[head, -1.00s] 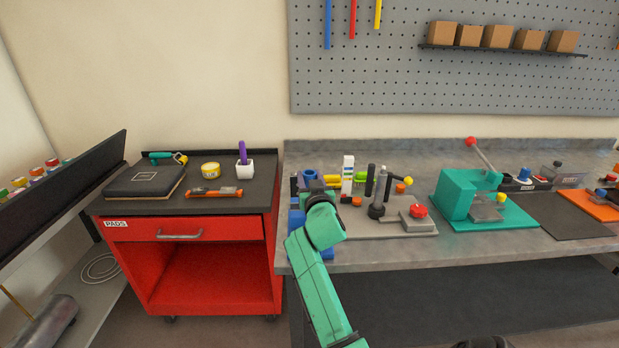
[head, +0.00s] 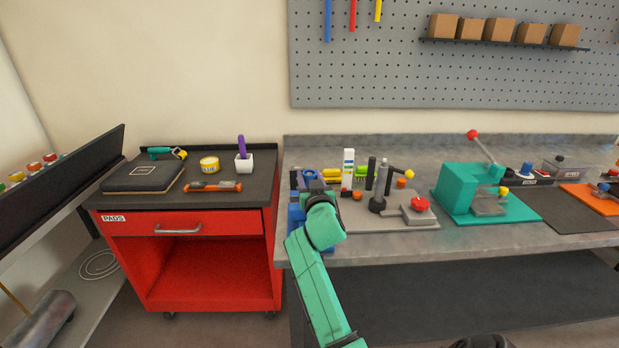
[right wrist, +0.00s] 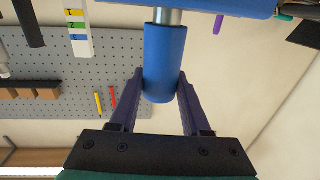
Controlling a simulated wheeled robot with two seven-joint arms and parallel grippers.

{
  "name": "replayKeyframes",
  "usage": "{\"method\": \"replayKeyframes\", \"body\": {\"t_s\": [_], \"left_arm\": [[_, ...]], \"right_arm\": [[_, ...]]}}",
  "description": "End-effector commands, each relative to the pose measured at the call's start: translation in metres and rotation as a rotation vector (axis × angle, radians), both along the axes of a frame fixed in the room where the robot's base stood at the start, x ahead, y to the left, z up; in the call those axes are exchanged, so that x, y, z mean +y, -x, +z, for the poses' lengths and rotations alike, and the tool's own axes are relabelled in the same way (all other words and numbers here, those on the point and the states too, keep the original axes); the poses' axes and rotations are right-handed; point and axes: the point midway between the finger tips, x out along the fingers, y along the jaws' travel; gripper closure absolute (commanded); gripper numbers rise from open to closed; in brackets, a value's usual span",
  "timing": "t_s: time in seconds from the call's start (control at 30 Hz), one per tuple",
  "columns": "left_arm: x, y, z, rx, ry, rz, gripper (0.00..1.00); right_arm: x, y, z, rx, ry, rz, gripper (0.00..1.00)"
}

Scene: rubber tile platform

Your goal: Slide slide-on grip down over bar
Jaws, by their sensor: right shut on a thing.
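The slide-on grip (right wrist: 165,62) is a blue cylinder in the right wrist view, where the scene appears upside down. My right gripper (right wrist: 160,78) is shut on it, one dark finger on each side. The bar (right wrist: 169,17) is bright metal. A short bare length shows between the grip and a blue block (right wrist: 195,5); the grip appears to sit around the bar's upper part, and the rest is hidden inside it. In the head view my green right forearm hides most of the gripper and fixture. My left gripper is not in view.
A grey board (head: 405,226) with a black post, metal post and red button (head: 419,204) lies right of my arm. A teal press (head: 463,187) stands farther right. A red cart (head: 205,270) stands left.

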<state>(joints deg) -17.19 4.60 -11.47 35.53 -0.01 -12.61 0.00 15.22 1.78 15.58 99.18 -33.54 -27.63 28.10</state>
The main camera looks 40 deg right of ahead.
Motion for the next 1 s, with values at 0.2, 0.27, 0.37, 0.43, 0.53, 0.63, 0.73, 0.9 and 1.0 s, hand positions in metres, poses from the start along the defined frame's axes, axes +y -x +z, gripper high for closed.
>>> {"method": "replayKeyframes", "body": {"t_s": [0.2,0.27,0.37,0.43,0.53,0.63,0.73,0.9,1.0], "left_arm": [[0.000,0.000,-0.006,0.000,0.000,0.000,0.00],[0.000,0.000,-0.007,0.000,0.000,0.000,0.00],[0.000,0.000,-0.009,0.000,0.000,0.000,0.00],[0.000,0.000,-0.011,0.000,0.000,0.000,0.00],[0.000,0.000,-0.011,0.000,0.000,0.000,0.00],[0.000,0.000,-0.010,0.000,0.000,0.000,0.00],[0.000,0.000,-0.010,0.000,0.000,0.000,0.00],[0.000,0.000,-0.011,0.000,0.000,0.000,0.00],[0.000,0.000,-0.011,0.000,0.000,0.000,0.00]], "right_arm": [[0.000,0.000,-0.007,0.000,0.000,0.000,1.00],[0.000,0.000,-0.008,0.000,0.000,0.000,1.00],[0.000,0.000,-0.011,-0.001,-0.001,0.000,1.00],[0.000,0.000,-0.012,-0.001,-0.001,0.000,1.00],[0.000,0.000,-0.012,-0.001,0.000,0.000,0.38],[0.000,0.000,-0.012,-0.001,0.001,0.000,0.18],[0.000,0.000,-0.012,-0.001,0.001,0.000,0.18],[0.000,0.001,-0.013,0.000,0.000,0.000,0.18],[0.004,0.006,-0.013,-0.001,-0.001,0.001,0.18]]}}
